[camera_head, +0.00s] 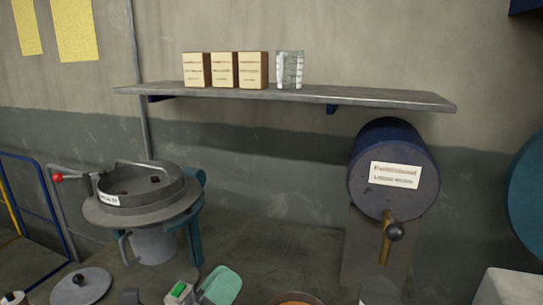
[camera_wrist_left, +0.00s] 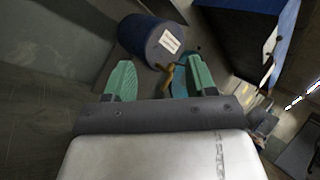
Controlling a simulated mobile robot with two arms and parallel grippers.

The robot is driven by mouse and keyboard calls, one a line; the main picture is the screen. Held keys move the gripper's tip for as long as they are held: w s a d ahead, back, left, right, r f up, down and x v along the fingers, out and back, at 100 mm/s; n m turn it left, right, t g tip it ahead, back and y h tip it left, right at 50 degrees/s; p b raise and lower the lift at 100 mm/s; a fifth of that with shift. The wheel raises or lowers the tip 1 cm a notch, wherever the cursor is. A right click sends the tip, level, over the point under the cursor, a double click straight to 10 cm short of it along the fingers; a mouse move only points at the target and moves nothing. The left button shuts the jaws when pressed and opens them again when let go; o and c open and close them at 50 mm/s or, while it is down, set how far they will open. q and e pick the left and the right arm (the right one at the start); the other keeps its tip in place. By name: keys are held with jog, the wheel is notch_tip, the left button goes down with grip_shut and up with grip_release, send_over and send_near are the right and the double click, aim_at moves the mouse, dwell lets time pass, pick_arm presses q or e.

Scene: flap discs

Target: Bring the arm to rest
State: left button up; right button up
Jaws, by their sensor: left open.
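My left gripper (camera_head: 214,286) shows at the bottom of the head view, where one teal finger is clear and the rest is cut off by the frame edge. In the left wrist view its two teal fingers (camera_wrist_left: 161,80) stand wide apart with nothing held between them. The blue drum (camera_wrist_left: 146,38) with a white label lies beyond the fingertips there, and its brass handle shows through the gap. My right gripper is not in view.
A wall shelf (camera_head: 380,98) carries three tan boxes (camera_head: 222,70) and a grey-white block (camera_head: 290,70). The labelled drum (camera_head: 390,170) stands at right. A round grey vessel (camera_head: 140,200) with a red-knobbed lever stands at left. A lid (camera_head: 82,287) lies at bottom left.

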pick_arm(q)
jog(key=s+a+f+n+g+y, duration=0.1)
jog(key=a+f+n+y, duration=0.6)
jog(key=n, duration=0.5)
jog(key=s+a+f+n+g+y, duration=0.1)
jog(key=a+f+n+y, duration=0.4)
jog(key=f+n+y, duration=0.5)
jog(key=s+a+f+n+g+h, duration=0.1)
jog(key=s+f+n+g, duration=0.55)
jog(key=s, duration=0.25)
jog(key=s+f+n+g, duration=0.5)
jog(key=s+g, duration=0.2)
jog(key=s, duration=0.3)
jog(key=s+f+x, duration=0.1)
jog(key=s+x, duration=0.2)
jog(key=x, duration=0.9)
jog(key=s+x, duration=0.3)
jog(key=x, duration=0.9)
jog(key=s+a+f+g, duration=0.1)
jog(key=s+a+f, duration=0.1)
jog(key=s+f, duration=1.4)
jog(key=shift+a+f+g, duration=0.25)
jog(key=shift+f+g, duration=0.1)
jog(key=shift+f, duration=0.4)
